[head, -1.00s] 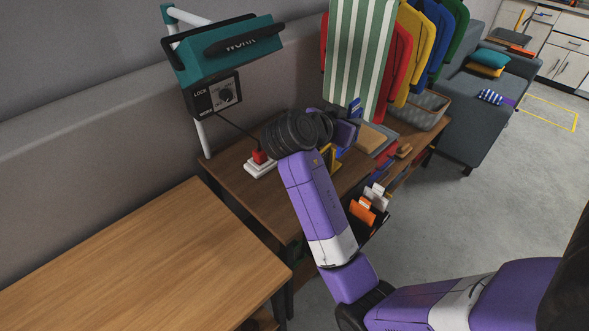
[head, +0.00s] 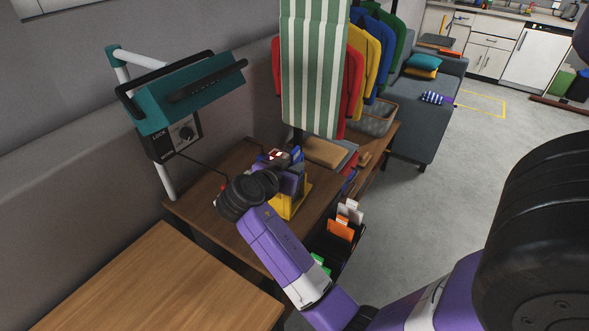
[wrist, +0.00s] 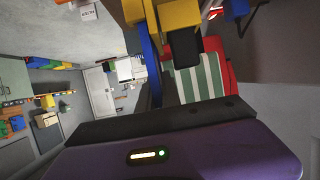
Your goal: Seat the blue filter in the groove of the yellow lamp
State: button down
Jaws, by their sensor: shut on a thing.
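My gripper (head: 296,170) is over the table beside the yellow lamp (head: 291,205), its fingers mostly hidden by my wrist in the head view. The blue filter (head: 298,156) shows as a small blue patch at the gripper's far end, above the lamp. In the wrist view the filter (wrist: 151,62) is a thin blue strip, seen nearly edge-on and upright in the picture, and my gripper is shut on it. Yellow lamp parts (wrist: 179,15) lie close on both sides of its upper end. The groove is hidden, so I cannot tell whether the filter is inside it.
A striped cloth (head: 314,70) and coloured jackets (head: 372,55) hang behind. A grey basket (head: 371,118) is further right. A holder with orange and white cards (head: 340,228) is at the table's front. The wooden table (head: 130,285) is bare.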

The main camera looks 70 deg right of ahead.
jog(key=shift+f, duration=0.6)
jog(key=shift+f, duration=0.1)
jog(key=shift+f+b, duration=0.35)
jog(key=shift+b, duration=0.1)
jog(key=shift+f, duration=0.2)
jog(key=c, duration=1.5)
grip_release()
jog(key=shift+c, duration=0.2)
jog(key=shift+r, duration=0.1)
